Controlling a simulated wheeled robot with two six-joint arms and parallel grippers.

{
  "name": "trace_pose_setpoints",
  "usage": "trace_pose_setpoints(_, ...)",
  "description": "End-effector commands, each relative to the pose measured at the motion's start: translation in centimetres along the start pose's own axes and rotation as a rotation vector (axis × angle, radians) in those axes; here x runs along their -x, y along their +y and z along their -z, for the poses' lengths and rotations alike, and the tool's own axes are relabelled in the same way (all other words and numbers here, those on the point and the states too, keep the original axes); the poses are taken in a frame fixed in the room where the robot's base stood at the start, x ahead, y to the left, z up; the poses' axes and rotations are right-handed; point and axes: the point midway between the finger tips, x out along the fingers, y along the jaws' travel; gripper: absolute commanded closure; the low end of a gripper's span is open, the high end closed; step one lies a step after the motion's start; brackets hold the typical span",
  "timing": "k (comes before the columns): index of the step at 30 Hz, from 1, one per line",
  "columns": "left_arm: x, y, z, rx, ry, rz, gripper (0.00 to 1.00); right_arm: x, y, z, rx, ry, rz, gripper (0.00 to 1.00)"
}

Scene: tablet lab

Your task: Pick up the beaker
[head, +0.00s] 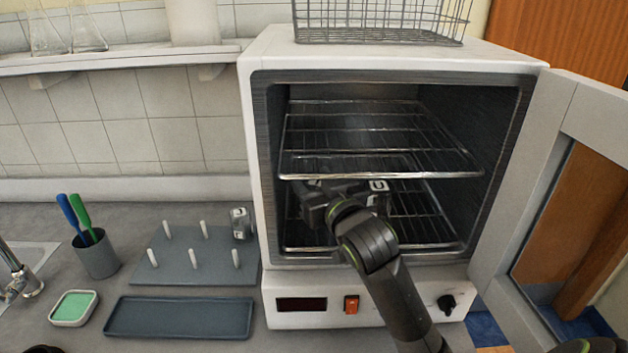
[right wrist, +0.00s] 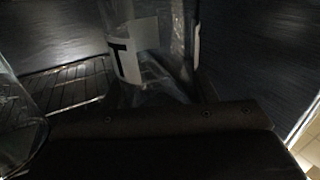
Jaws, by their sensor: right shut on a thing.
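A clear glass beaker with a white label bearing a dark mark (right wrist: 126,62) is at the top middle of the right wrist view. It stands out dimly inside the oven. My right gripper (head: 335,195) reaches into the open oven between the two wire racks and is shut on this beaker, as far as the dark view shows. In the head view the gripper and upper rack hide most of the glass; a white marked label (head: 379,186) shows beside the gripper. Another clear glass (right wrist: 15,120) shows at the left edge of the wrist view.
The upper wire rack (head: 380,160) lies just above my right gripper, and the oven walls (head: 262,150) enclose it. The oven door (head: 525,190) stands open at right. A peg board (head: 190,268), tray (head: 180,317), pen cup (head: 97,257) and labelled glass (head: 241,223) are on the counter.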

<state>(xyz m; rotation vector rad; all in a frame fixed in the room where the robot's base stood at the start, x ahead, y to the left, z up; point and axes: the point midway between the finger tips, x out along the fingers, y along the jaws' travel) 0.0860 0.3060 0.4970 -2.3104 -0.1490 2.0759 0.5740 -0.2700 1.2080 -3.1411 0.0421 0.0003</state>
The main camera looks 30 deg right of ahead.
Motion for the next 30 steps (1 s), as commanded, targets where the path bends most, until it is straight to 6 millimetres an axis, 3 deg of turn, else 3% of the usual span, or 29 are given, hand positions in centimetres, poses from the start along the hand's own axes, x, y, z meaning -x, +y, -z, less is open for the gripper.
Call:
trace_pose_setpoints(1, 0.9, -0.1, 0.1, 0.000, 0.000, 0.000, 0.61, 0.1, 0.0, 0.8, 0.000, -0.001, 0.000, 0.72)
trace_pose_setpoints(15, 3.5, -0.3, 0.3, 0.000, -0.001, 0.000, 0.61, 9.6, 0.0, 0.5, -0.001, -0.004, -0.001, 0.72)
trace_pose_setpoints(23, 7.7, -0.6, 0.8, 0.000, -0.001, -0.001, 0.61, 12.2, 0.0, 0.9, -0.005, -0.007, -0.003, 0.72)
trace_pose_setpoints(30, 9.7, -0.8, 1.0, 0.000, -0.001, -0.001, 0.61, 15.2, 0.1, 0.6, -0.003, -0.004, -0.003, 0.72)
